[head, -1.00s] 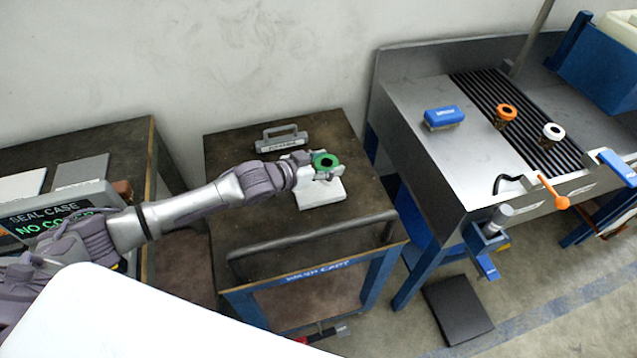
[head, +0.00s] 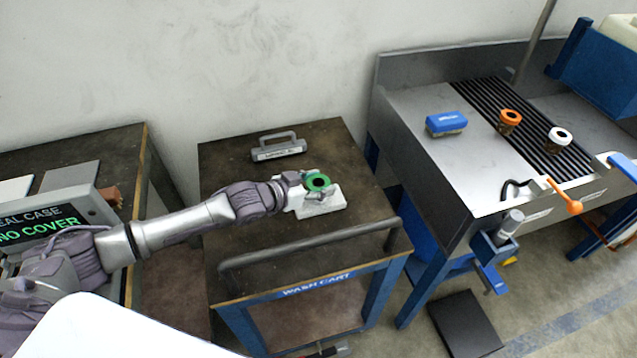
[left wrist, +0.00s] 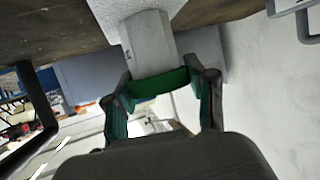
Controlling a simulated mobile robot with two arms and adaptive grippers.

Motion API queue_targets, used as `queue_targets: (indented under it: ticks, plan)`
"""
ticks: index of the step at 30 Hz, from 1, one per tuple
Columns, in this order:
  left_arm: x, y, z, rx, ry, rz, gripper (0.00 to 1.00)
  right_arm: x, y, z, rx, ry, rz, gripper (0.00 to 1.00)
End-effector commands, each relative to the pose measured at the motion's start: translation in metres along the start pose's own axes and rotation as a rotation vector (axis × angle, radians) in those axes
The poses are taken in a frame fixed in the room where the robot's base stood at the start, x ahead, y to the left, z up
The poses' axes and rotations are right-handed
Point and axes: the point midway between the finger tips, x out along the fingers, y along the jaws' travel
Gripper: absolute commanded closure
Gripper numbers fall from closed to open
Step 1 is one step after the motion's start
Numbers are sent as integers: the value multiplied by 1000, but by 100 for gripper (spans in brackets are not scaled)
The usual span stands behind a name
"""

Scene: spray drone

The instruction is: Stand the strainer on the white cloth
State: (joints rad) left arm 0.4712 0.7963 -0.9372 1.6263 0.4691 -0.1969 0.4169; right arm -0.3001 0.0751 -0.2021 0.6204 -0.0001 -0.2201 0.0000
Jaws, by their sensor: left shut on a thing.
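My left gripper (head: 304,185) is shut on a green-rimmed ring, which looks like the strainer (head: 318,182), over the wash cart. In the left wrist view the green strainer (left wrist: 158,83) sits between my two fingers (left wrist: 160,98). I cannot tell whether strainer and block touch. A flat white piece (head: 14,189) lies at the far left; I cannot tell whether it is the cloth.
A grey handled block (head: 278,150) stands at the back of the wash cart (head: 235,160). The cart has a front rail (head: 310,243). On the sink bench are a blue brush (head: 446,123), an orange-rimmed part (head: 510,117) and a white-rimmed part (head: 559,135).

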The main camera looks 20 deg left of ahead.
Motion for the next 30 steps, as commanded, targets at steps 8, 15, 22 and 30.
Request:
queue_targets:
  ticks: [8, 15, 22, 30]
  plan:
    - [0, 0, 1, 0, 0, 0, 19, 0, 5, 1, -1, -2, 6, 100]
    - [-1, 0, -2, 0, 0, 0, 19, -1, 6, 2, 0, -2, 7, 100]
    - [-31, 0, -1, 1, -3, 0, 19, -1, 6, 2, 0, -2, 7, 100]
    - [-91, 0, 0, 2, -5, 1, 19, 2, 6, 2, 1, -2, 7, 100]
